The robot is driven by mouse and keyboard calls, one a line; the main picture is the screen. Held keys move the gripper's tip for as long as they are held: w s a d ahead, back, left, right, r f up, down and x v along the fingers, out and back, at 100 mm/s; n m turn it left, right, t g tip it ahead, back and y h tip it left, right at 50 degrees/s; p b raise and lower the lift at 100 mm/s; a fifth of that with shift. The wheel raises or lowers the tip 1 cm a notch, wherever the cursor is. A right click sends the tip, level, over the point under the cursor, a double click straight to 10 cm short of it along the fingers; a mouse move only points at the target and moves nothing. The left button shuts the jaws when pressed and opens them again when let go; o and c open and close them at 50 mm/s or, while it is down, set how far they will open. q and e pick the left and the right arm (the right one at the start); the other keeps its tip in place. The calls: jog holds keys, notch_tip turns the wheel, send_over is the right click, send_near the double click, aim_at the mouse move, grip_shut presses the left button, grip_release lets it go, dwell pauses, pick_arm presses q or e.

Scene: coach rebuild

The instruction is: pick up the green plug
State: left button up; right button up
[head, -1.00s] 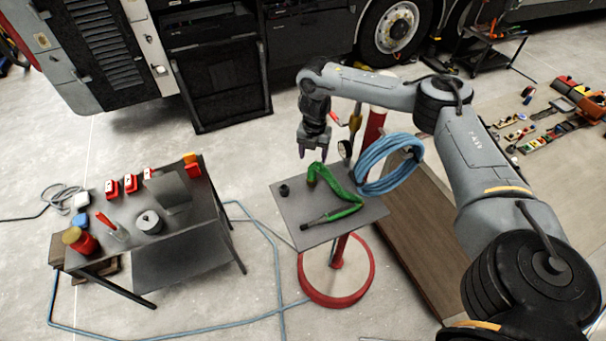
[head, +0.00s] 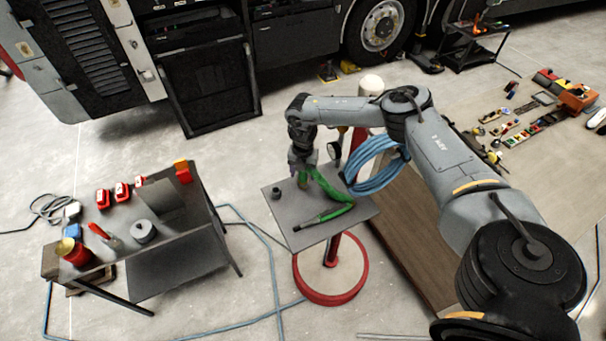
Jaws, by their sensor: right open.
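My left gripper is not in view.
A small black cylinder (head: 276,193) stands left of the plug. A blue hose coil (head: 376,168) hangs on the red post just right of the top. A dark table (head: 187,233) with red items and a tape roll (head: 144,231) stands left. Floor between them is mostly clear.

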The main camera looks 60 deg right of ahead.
grip_shut()
jog(key=shift+r, duration=0.2)
notch_tip(320, 180, up, 10)
jog(key=shift+r+b, duration=0.15)
jog(key=shift+b, duration=0.25)
notch_tip(320, 180, up, 4)
jog(key=p, duration=0.4)
jog(key=shift+r, duration=0.1)
dwell(0.3)
dwell(0.4)
